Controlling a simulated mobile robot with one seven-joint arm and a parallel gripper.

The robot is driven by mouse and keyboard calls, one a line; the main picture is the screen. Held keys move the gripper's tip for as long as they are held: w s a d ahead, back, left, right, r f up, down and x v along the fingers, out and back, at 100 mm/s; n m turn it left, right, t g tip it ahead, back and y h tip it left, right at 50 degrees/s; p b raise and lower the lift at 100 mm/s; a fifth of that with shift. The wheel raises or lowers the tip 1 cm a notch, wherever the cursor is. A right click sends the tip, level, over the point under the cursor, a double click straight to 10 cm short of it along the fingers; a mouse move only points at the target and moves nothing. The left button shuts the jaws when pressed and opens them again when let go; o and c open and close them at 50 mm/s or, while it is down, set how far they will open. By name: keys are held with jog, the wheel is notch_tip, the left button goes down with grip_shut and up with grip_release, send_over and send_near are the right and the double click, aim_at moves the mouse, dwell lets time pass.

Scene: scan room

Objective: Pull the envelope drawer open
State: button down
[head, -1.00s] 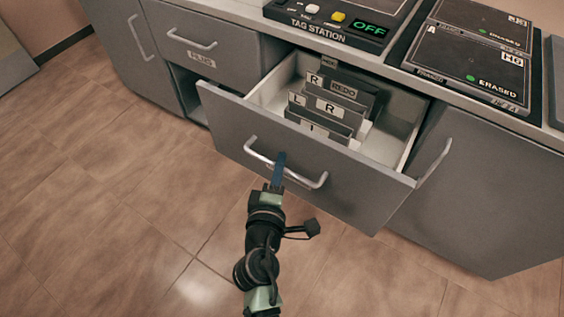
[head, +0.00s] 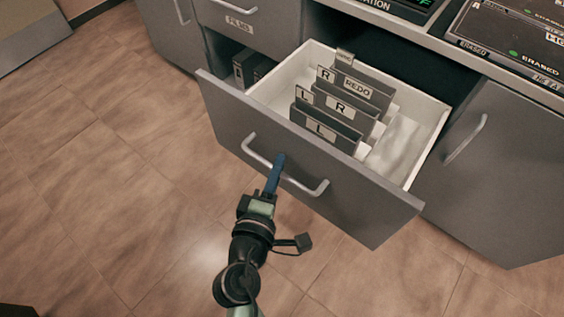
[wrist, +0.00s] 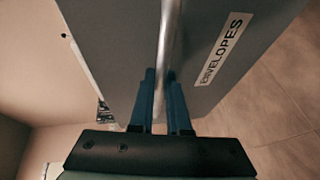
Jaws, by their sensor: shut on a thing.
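The envelope drawer (head: 350,200) is a grey-fronted drawer with a white inside, and it stands well out from the cabinet. Its front carries an "ENVELOPES" label (wrist: 221,50) in the wrist view. My gripper (head: 278,165) is shut on the drawer's silver bar handle (head: 312,189). In the wrist view the handle (wrist: 168,40) runs between the two blue fingers (wrist: 161,90). Inside the drawer are grey dividers (head: 338,108) with tags reading L, R and REDO. The drawer's right part shows a pale, bare floor.
A closed drawer (head: 245,22) labelled FILMS is to the upper left, above an open shelf (head: 248,66) with dark items. A grey cabinet door (head: 500,165) with a handle is at right. The tiled floor (head: 110,200) in front is clear.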

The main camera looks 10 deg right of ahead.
jog(key=shift+s+a, duration=0.1)
dwell(0.3)
jog(key=c, duration=0.9)
grip_release()
jog(key=p+v, duration=0.1)
jog(key=v, duration=1.2)
